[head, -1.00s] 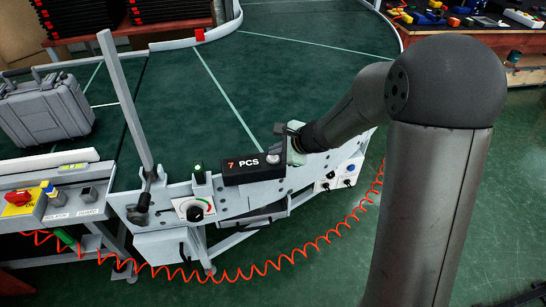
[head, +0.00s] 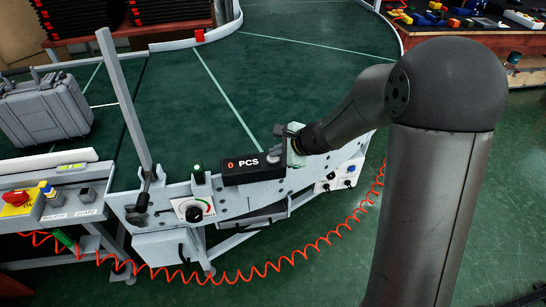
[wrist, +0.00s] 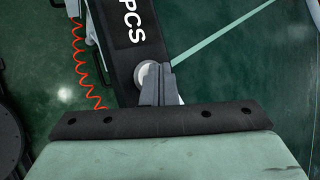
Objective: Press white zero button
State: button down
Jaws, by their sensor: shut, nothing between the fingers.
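The white zero button (head: 273,158) is a small round knob on the right end of the black PCS counter box (head: 245,169). The counter shows a red 0. In the wrist view the white button (wrist: 146,71) sits below the PCS letters on the box (wrist: 130,40), partly covered by my fingers. My gripper (wrist: 159,72) is shut and empty, its grey fingertips over the button's right part. They are at or very close to it; I cannot tell if they touch. In the head view my gripper (head: 281,148) is beside the button, fingertips hard to make out.
The green curved conveyor (head: 190,90) lies behind the box. A dial panel (head: 193,210) and an upright grey post (head: 124,100) stand left of it. A grey case (head: 45,110) rests at far left. An orange coiled cable (head: 290,258) hangs in front.

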aim_at(277, 159)
dwell(0.3)
jog(key=shift+r+p, duration=0.6)
jog(key=shift+r, duration=0.25)
notch_tip(277, 159, up, 5)
jog(key=p, duration=0.4)
dwell(0.6)
jog(key=s+d+r+n+g+h, duration=0.1)
jog(key=s+d+n, duration=0.3)
jog(key=s, duration=0.5)
jog(key=s+d+r+n+g+h, duration=0.1)
jog(key=s+d+n, duration=0.4)
jog(key=s, duration=0.5)
jog(key=s+d+r+n+g+h, duration=0.1)
jog(key=s+d+n+g+h, duration=0.2)
jog(key=s, duration=0.7)
jog(key=d+n+h, duration=0.2)
jog(key=n, duration=0.2)
jog(key=shift+r+n, duration=0.3)
